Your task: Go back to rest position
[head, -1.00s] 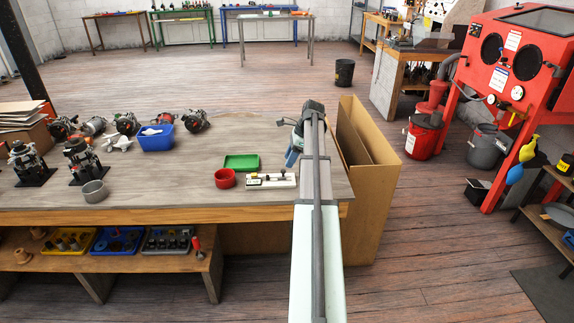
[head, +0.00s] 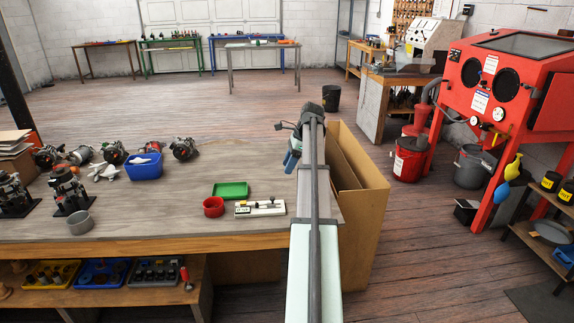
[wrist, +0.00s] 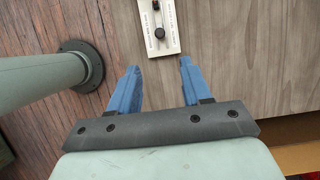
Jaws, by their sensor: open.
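My gripper (head: 292,160) is at the far end of my outstretched arm, over the right end of the workbench (head: 300,205). In the wrist view its two blue fingers (wrist: 159,68) are spread apart with nothing between them. A white plate with a black knob (head: 260,208) lies on the bench, nearer and left of the gripper. In the wrist view the plate (wrist: 158,25) shows beyond the fingertips, apart from them. My arm hides part of the bench's right edge.
A cardboard box (head: 362,210) stands against the bench's right end, close to my arm. A red blasting cabinet (head: 510,100) stands at right.

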